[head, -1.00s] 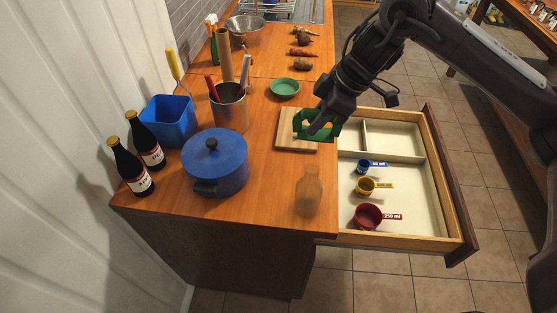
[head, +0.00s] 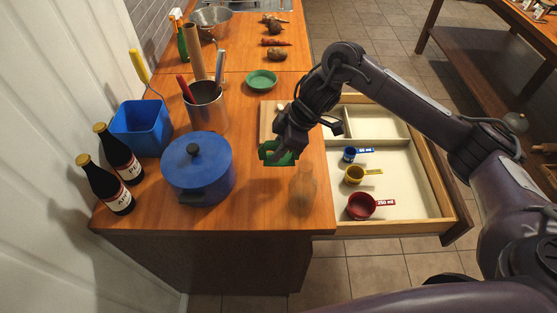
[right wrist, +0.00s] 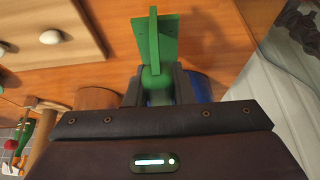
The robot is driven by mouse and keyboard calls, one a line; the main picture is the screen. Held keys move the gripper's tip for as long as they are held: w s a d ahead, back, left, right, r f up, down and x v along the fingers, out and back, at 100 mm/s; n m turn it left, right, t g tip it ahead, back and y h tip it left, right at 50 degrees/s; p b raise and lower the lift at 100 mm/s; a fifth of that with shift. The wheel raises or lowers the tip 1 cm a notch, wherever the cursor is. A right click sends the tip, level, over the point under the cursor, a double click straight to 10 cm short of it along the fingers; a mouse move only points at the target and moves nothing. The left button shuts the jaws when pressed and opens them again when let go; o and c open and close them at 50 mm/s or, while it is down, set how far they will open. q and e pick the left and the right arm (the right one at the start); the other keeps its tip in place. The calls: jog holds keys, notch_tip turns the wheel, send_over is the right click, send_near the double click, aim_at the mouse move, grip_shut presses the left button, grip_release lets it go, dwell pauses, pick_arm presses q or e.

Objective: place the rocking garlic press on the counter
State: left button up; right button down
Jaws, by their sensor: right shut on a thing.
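The green rocking garlic press (head: 278,157) is held in my right gripper (head: 288,142) above the wooden counter (head: 250,207), between the cutting board and the glass bottle. In the right wrist view, the garlic press (right wrist: 155,38) stands out from between the shut fingers (right wrist: 160,88), with bare counter behind it. I cannot tell how high it is above the counter. My left gripper is not in view.
A clear glass bottle (head: 303,187) stands just in front of the press. A blue pot (head: 198,172) is at its left and a cutting board (head: 266,122) behind it. The open drawer (head: 404,204) at the right holds measuring cups.

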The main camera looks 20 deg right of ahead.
aim_at(279, 162)
notch_tip(279, 162, down, 4)
jog(key=shift+r+p, duration=0.1)
jog(key=shift+p, duration=0.25)
jog(key=shift+f, duration=0.55)
jog(key=c, duration=1.3)
grip_release()
jog(key=shift+f, duration=0.15)
jog(key=shift+o, duration=0.2)
